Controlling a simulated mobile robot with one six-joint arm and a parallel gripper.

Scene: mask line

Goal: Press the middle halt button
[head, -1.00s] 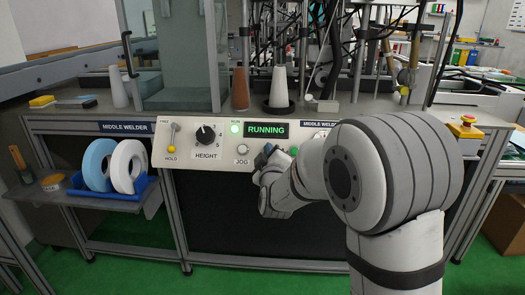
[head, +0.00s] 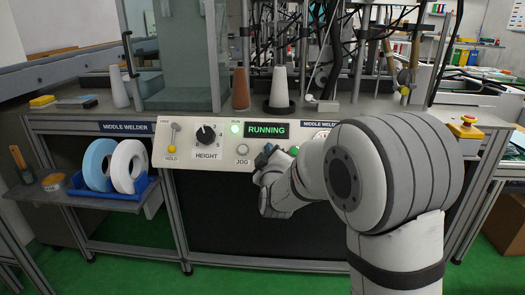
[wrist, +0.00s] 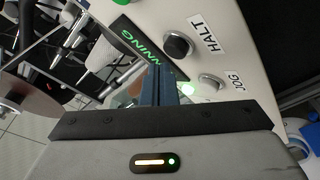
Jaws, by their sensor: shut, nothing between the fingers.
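My gripper (head: 266,154) is in front of the panel, right of the JOG button (head: 242,150). In the wrist view its blue fingers (wrist: 160,72) are together and empty, their tips overlapping the display, beside the halt button. I cannot tell the gap to the panel.
The JOG button also shows in the wrist view (wrist: 211,82), near the lit green lamp (wrist: 188,89). A height knob (head: 206,135) and a FREE/HOLD lever (head: 172,138) are on the left. Cones stand on the bench above. A red-topped button box (head: 466,125) stands at right.

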